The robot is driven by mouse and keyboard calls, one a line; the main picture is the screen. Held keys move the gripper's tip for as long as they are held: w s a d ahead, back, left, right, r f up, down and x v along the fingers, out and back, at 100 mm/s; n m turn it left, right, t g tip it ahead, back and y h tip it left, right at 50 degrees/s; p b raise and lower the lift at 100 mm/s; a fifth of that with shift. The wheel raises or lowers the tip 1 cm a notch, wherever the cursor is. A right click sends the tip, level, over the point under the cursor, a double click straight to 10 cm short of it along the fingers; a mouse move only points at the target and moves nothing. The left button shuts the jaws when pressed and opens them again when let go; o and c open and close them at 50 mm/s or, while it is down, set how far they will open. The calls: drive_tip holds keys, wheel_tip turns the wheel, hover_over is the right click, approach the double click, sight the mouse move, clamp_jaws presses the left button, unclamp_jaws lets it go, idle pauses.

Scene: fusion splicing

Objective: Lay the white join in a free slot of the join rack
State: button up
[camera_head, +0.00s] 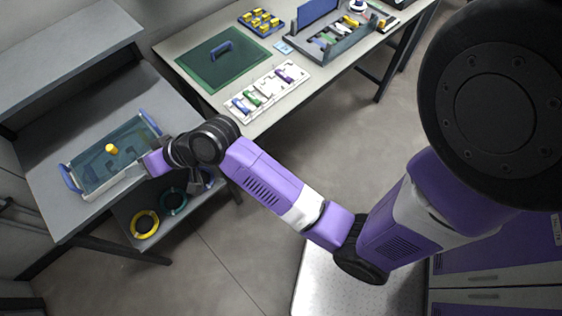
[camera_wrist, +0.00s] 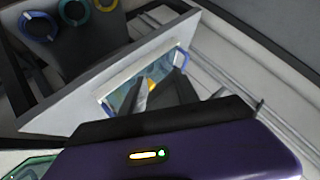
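A white rack (camera_head: 266,91) lies near the front edge of the table and holds blue, green and purple pieces; it looks like the join rack. I cannot make out which slots are free. I cannot pick out the white join for certain; small coloured and pale pieces lie in a grey open case (camera_head: 345,48) at the back. My gripper (camera_wrist: 162,78) is far left of the rack, by the side bench. Its two dark fingers stand apart in the wrist view, and I see nothing held between them.
A tray with blue handles (camera_head: 68,178) and a yellow piece (camera_head: 111,149) stands on the left bench. A yellow ring (camera_head: 145,224) and a teal ring lie on the shelf below. A green mat (camera_head: 205,70) and a yellow-filled blue holder (camera_head: 261,22) are on the table.

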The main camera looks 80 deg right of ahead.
drive_tip(key=s+a+f+t+h, duration=0.1)
drive_tip(key=s+a+h, duration=0.15)
drive_tip(key=s, duration=0.75)
drive_tip(key=s+a+t+h, duration=0.1)
drive_tip(key=s+a, duration=0.3)
drive_tip(key=s, duration=0.6)
drive_tip(key=s+d+r+n+t, duration=0.1)
drive_tip(key=s+d+r+n, duration=0.1)
drive_tip(key=s+r, duration=0.3)
drive_tip(key=s+d+r+n, duration=0.2)
drive_tip(key=s+r+n, duration=0.2)
drive_tip(key=s, duration=0.6)
drive_tip(key=shift+d+r+t+y, duration=0.35)
drive_tip(key=shift+r+t+y, duration=0.05)
drive_tip(key=shift+r+y, duration=0.05)
